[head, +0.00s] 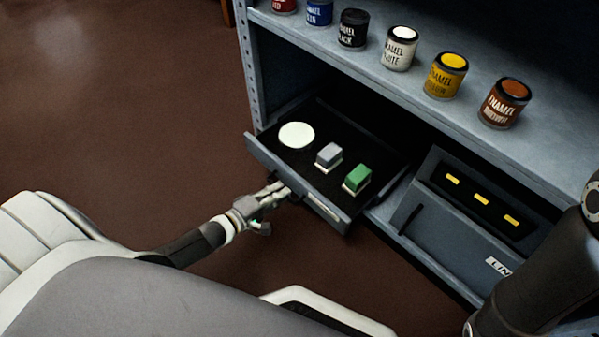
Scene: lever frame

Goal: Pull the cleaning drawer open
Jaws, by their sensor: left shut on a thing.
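The cleaning drawer (262,152) is pulled partway out of the grey shelf unit, so its dark inside shows. In it lie a white round disc (297,135), a grey block with a pale base (329,155) and a green block with a pale base (357,178). My left gripper (279,190) is at the outside of the drawer front, shut on the drawer's handle, which its fingers mostly hide. A pale label strip (322,206) is on the front to the right of the gripper. My right gripper is out of view; only part of that arm shows at right.
A second grey drawer or bin (447,240) with a dark handle and yellow pieces inside stands to the right. Several enamel paint cans, including a yellow one (446,76), line the shelf above (420,110). The brown floor (120,110) at left is clear.

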